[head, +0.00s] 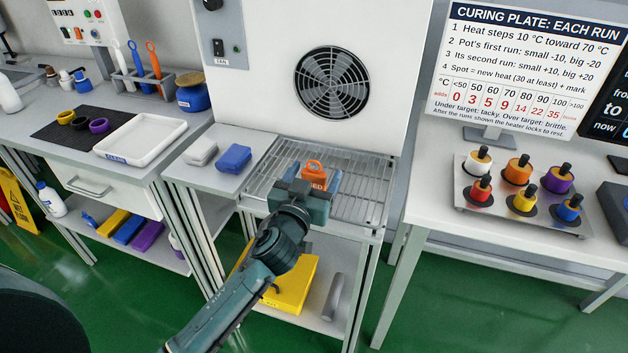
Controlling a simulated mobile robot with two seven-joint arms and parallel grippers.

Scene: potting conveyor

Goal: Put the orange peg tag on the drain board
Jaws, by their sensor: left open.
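The orange peg tag (314,172) has a loop at its top and dark lettering, partly hidden by my gripper. It appears to lie on the drain board (362,190), a metal wire rack in front of the fan cabinet. My left gripper (312,180) is open right at the tag, with a finger on either side of it. Whether the fingers touch the tag I cannot tell. The gripper body covers the near part of the rack. My right gripper is not in view.
A grey cloth (200,152) and a blue cloth (234,159) lie left of the rack. A white tray (160,122) is on the left bench. A metal plate (470,207) with several colored pots stands on the right table. The rack's right side is clear.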

